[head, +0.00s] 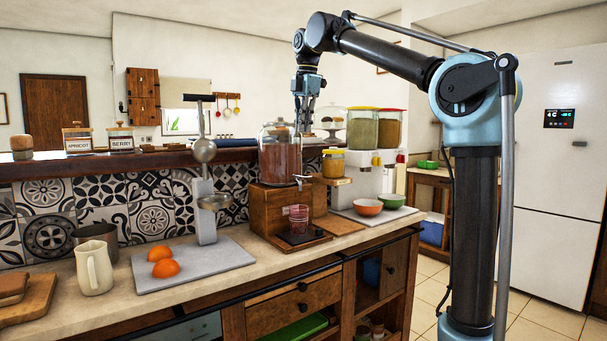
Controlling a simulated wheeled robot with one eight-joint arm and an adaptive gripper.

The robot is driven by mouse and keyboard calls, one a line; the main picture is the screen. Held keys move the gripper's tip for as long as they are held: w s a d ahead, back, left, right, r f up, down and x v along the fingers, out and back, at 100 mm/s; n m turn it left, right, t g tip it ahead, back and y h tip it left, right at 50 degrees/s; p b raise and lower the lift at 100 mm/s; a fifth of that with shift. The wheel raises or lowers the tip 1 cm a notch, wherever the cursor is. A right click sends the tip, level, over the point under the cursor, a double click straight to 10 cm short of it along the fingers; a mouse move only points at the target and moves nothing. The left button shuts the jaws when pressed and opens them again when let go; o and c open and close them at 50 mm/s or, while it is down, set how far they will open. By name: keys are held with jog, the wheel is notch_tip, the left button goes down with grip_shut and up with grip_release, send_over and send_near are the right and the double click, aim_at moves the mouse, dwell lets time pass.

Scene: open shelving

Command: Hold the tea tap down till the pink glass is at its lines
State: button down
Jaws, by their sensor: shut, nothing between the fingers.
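The tea dispenser (279,160) is a glass jar of brown-red tea on a wooden stand (268,208). Its small metal tap (300,180) sticks out low on the jar's right front. The pink glass (298,216) stands upright on the dark drip tray (304,240) below the tap. Its lines and tea level are too small to read. My gripper (304,128) points down, shut and empty. In the picture it is above the tap and beside the jar's upper right, apart from the tap.
A small yellow-lidded jar (333,163) stands right of the tap. Beyond are a white two-jar dispenser (362,180), an orange bowl (368,207) and a green bowl (392,201). A metal juice press (205,200) and oranges (164,267) are left.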

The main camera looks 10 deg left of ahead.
aim_at(303, 176)
jog(key=shift+w+a+r+g+h, duration=0.15)
jog(key=shift+w+a+g+h, duration=0.1)
jog(key=shift+g+h, duration=0.25)
notch_tip(303, 176, down, 14)
jog(key=shift+f, duration=0.1)
dwell(0.8)
jog(key=shift+s, duration=0.2)
